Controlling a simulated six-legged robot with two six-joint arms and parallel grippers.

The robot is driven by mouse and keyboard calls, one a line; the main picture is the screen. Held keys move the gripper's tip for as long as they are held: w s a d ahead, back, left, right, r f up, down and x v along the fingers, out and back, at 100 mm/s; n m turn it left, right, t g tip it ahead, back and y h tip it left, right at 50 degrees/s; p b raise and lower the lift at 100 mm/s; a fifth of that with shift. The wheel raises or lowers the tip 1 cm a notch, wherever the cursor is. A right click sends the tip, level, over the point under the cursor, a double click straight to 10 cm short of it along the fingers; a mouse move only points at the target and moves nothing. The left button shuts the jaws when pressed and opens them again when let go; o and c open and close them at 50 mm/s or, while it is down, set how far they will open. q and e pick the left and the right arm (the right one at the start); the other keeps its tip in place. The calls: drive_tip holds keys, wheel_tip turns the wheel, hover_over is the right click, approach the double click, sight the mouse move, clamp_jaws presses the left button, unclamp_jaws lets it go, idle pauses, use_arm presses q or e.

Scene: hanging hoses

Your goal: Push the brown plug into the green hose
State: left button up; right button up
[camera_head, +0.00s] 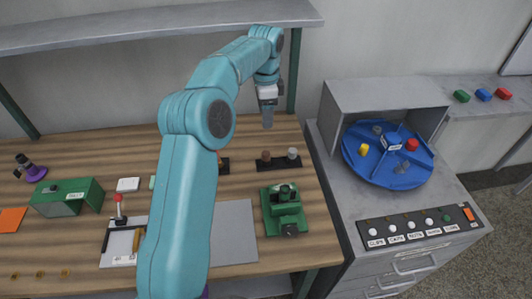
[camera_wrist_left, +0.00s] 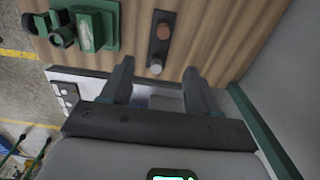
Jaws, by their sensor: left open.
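A brown plug (camera_head: 265,156) stands in a black holder (camera_head: 280,166) on the wooden bench, with a grey plug (camera_head: 292,153) to its right. My left gripper (camera_head: 267,120) is in the air above and behind the holder, fingers pointing down. In the left wrist view its two fingers (camera_wrist_left: 157,66) are apart with nothing held. The brown plug (camera_wrist_left: 164,29) shows beyond the fingertips, and the grey plug (camera_wrist_left: 156,67) shows between them. I cannot make out a green hose in either view. My right gripper is not in view.
A green machine (camera_head: 284,212) stands in front of the holder. My left arm hides part of the bench. A grey shelf (camera_head: 150,24) with green posts hangs above. At the right, a grey cabinet holds a blue turntable (camera_head: 372,169) and a button panel (camera_head: 418,227).

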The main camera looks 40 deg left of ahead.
use_arm(q)
hover_over(266, 153)
wheel_tip(266, 153, down, 11)
drive_tip(key=shift+d+f, duration=0.1)
drive_tip(key=shift+s+f+p, duration=0.15)
drive_tip(key=shift+f+p, duration=0.15)
drive_tip(key=shift+f, duration=0.15)
drive_tip(key=f, duration=0.2)
drive_tip(key=f+p, duration=0.1)
drive_tip(key=f, duration=0.1)
drive_tip(key=shift+w+f, duration=0.2)
drive_tip(key=shift+f, duration=0.05)
drive_tip(key=shift+s+r, duration=0.1)
drive_tip(key=shift+s, duration=0.05)
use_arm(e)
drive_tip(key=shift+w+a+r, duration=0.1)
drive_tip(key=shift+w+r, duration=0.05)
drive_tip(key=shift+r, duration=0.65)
use_arm(q)
clamp_jaws()
